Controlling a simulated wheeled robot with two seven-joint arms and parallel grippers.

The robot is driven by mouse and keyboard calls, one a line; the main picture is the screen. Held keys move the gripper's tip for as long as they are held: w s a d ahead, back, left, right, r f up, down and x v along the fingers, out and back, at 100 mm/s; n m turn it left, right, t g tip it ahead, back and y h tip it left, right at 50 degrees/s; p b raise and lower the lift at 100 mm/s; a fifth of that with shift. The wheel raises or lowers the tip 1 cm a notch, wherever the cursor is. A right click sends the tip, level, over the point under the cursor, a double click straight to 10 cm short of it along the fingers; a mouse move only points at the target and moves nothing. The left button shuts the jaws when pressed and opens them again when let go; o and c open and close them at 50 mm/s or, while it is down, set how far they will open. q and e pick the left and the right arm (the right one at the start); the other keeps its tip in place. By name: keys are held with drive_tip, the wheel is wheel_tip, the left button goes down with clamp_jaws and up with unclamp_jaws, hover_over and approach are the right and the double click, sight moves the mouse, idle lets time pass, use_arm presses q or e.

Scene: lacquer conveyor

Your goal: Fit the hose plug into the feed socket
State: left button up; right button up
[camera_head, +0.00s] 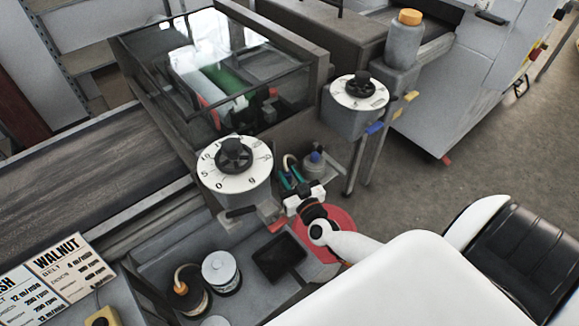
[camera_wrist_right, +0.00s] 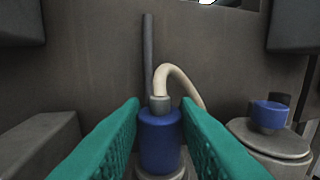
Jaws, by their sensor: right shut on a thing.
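The blue hose plug (camera_wrist_right: 160,140) stands upright between the teal fingers of my right gripper (camera_wrist_right: 160,128), which is shut on it. A cream hose (camera_wrist_right: 182,80) rises from its grey top and bends down to the right. A pale grey round part (camera_wrist_right: 160,172) shows just below the plug; I cannot tell whether it is the feed socket or whether the plug sits in it. In the head view my right gripper (camera_head: 291,180) reaches in beside the machine, with the hose loop (camera_head: 289,162) at its fingertips. The plug is hidden there. My left gripper is not in view.
A grey pot with a blue cap (camera_wrist_right: 269,117) stands close right of the plug; it also shows in the head view (camera_head: 315,158). A dark wall (camera_wrist_right: 80,60) stands behind. A white dial (camera_head: 235,165) is left of my gripper, and tins (camera_head: 220,270) stand in the tray below.

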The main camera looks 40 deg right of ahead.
drive_tip(key=shift+f, duration=0.4)
drive_tip(key=o, duration=1.1)
drive_tip(key=s, duration=0.4)
drive_tip(key=s+a+b, duration=0.1)
drive_tip(key=s, duration=0.7)
drive_tip(key=shift+a+b, duration=0.3)
drive_tip(key=shift+a, duration=0.1)
